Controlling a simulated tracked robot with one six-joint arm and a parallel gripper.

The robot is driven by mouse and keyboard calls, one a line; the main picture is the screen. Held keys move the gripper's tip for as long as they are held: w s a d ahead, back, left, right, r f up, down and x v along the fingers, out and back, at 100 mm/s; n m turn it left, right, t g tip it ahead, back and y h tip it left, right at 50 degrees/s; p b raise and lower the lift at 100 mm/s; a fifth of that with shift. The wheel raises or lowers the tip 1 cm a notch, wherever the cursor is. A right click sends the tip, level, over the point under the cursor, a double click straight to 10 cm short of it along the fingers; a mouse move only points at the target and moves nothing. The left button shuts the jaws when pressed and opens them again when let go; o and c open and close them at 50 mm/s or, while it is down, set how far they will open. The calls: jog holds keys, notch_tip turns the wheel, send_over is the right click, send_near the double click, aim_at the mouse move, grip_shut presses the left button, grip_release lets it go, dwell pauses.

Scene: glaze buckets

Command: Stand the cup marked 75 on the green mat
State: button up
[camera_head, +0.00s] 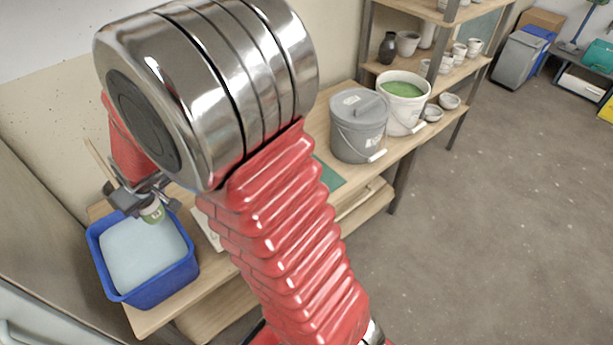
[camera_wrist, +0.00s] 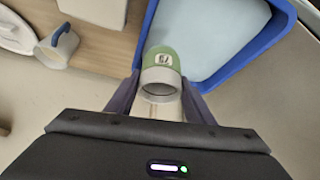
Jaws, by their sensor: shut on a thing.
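My gripper (camera_head: 150,204) is shut on a small cup (camera_wrist: 161,70), grey at the rim and green on the rest of its body. A white label with a dark mark shows on its green side; it looks like 75, turned over in the wrist view. In the head view the cup (camera_head: 153,213) hangs at the far side of the blue tub (camera_head: 150,293). In the wrist view the tub's blue rim (camera_wrist: 147,30) shows beyond it. The green mat (camera_head: 328,176) lies on the wooden bench, largely hidden behind my arm.
A grey lidded bucket (camera_head: 357,128) and a white bucket of green glaze (camera_head: 403,104) stand on the bench right of the mat. A cup with a blue handle (camera_wrist: 57,47) and a white vessel (camera_wrist: 97,10) are near the tub. Shelves (camera_head: 440,75) stand behind.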

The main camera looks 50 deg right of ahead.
jog(key=shift+d, duration=0.15)
jog(key=s+d+f, duration=0.2)
jog(key=d, duration=1)
jog(key=s+d+f+n, duration=0.1)
jog(key=s+d+f, duration=0.15)
jog(key=d, duration=1.05)
jog(key=s+d+f, duration=0.1)
jog(key=d+f, duration=0.1)
jog(key=d, duration=1)
jog(key=s+d+f, duration=0.1)
jog(key=s+d, duration=0.6)
jog(key=d, duration=0.6)
jog(key=shift+s+f+n+y, duration=0.35)
jog(key=shift+f+n+y, duration=0.05)
jog(key=shift+f, duration=0.1)
notch_tip(320, 180, down, 6)
jog(key=shift+f, duration=0.1)
jog(key=shift+f, duration=1.8)
